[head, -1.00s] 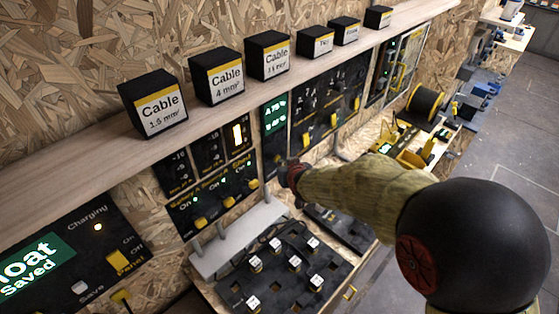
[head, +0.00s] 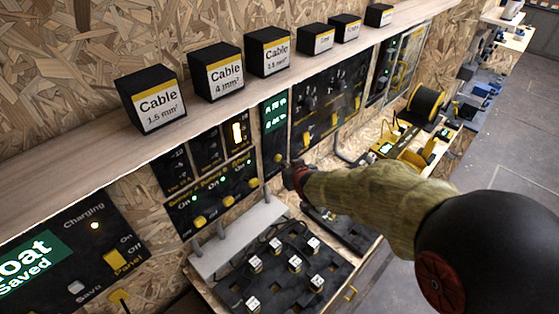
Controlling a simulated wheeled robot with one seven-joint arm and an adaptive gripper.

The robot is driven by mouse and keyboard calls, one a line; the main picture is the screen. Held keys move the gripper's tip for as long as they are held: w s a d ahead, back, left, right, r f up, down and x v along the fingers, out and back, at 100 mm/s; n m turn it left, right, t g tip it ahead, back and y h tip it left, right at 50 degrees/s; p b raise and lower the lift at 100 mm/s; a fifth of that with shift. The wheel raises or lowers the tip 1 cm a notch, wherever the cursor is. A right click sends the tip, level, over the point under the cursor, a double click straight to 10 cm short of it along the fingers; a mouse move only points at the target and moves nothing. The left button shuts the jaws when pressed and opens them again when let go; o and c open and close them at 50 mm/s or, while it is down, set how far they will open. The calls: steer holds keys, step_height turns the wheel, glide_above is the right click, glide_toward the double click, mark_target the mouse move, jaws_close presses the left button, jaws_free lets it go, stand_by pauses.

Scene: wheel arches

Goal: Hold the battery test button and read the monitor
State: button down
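The battery monitor (head: 275,113) is a narrow black panel on the wall with a green screen. Its screen shows two short lines starting with A and B, too small to read surely. Below the screen, a small yellowish round button (head: 278,158) shows on the same panel. My gripper (head: 290,171) is at the lower right of this panel, close to the button. My sleeve-covered arm reaches in from the right. The fingertips are small and dark, so I cannot tell whether they touch the button or how they are set.
A wooden shelf (head: 60,188) with several labelled cable boxes runs above the panels. A switch panel (head: 212,195) is left of the monitor, and a larger switch panel (head: 328,105) is right of it. A black socket board (head: 280,285) lies below on the bench. Floor shows at right.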

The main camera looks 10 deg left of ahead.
steer(key=s+d, duration=0.1)
steer(key=d, duration=0.2)
steer(key=s+d, duration=0.1)
steer(key=shift+s+d, duration=0.15)
steer(key=shift+s, duration=0.15)
stand_by(0.6)
